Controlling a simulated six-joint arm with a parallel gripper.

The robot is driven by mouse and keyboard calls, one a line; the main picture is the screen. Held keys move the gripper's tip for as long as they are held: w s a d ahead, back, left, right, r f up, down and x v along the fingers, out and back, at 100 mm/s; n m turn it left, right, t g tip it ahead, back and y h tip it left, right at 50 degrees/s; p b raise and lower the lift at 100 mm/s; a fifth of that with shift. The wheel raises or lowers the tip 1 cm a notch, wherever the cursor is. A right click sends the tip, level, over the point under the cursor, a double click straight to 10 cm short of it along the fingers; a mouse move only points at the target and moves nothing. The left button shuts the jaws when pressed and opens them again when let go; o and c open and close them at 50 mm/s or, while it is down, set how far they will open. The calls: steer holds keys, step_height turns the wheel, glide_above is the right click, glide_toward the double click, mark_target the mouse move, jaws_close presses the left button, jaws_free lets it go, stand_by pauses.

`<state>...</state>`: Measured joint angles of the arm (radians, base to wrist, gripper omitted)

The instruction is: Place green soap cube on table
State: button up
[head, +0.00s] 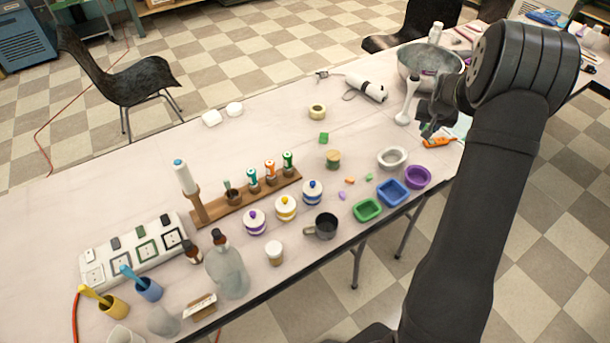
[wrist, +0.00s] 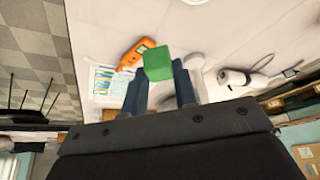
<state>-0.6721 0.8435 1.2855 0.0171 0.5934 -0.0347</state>
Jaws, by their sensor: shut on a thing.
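A green soap cube (wrist: 158,63) sits between my gripper's fingertips (wrist: 158,80) in the wrist view. My gripper is shut on it, above the table. In the head view my gripper (head: 428,120) is over the right part of the white table (head: 260,115), and I cannot make out the held cube there. Another small green block (head: 323,138) rests on the table, left of my gripper.
An orange tool (head: 438,142) and a printed sheet (head: 460,128) lie below my gripper. A metal bowl (head: 430,65), white pestle (head: 407,100) and white mortar (head: 392,158) stand nearby. Green, blue and purple dishes (head: 393,191) line the front edge.

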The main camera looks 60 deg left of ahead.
steer(key=s+a+n, duration=0.1)
steer(key=s+a, duration=0.3)
glide_above(370, 139)
steer(key=s+d, duration=0.1)
steer(key=d, duration=0.1)
steer(key=f, duration=0.7)
steer(key=shift+s+a, duration=0.1)
steer(key=shift+a, duration=0.1)
steer(key=shift+a+f, duration=0.1)
steer(key=shift+f, duration=1.85)
steer(key=shift+f, duration=0.2)
steer(key=o, duration=0.9)
steer(key=shift+o, duration=0.2)
steer(key=shift+r, duration=0.25)
steer(key=v, duration=1.2)
steer(key=shift+d, duration=0.2)
